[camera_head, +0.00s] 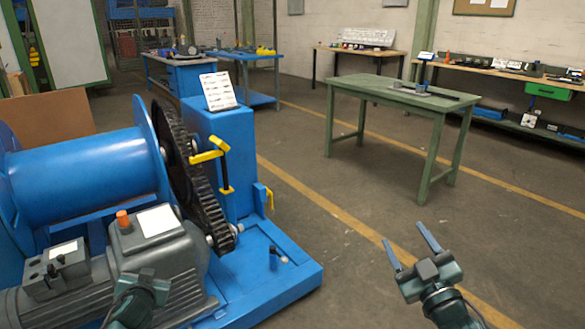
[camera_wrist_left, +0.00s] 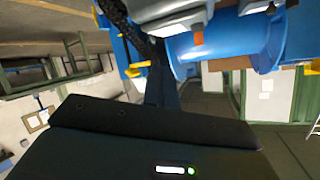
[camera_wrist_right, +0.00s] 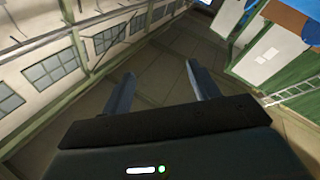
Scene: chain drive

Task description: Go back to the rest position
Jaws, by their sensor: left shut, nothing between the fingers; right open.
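My right gripper (camera_head: 403,232) is in the lower right of the head view, open and empty, held over bare floor. Its two blue fingers stand apart, and they also show in the right wrist view (camera_wrist_right: 159,70) with nothing between them. My left gripper (camera_wrist_left: 161,88) is shut and empty, with its fingers together in the left wrist view. In the head view its arm shows at the bottom left in front of the grey motor (camera_head: 158,240); its fingers are hard to make out there.
The blue winch drum (camera_head: 85,165), large dark gear (camera_head: 185,165) and blue base (camera_head: 285,285) fill the left, close to my left arm. A yellow-handled lever (camera_head: 222,165) stands by the gear. A green table (camera_head: 400,92) stands beyond open floor at the right.

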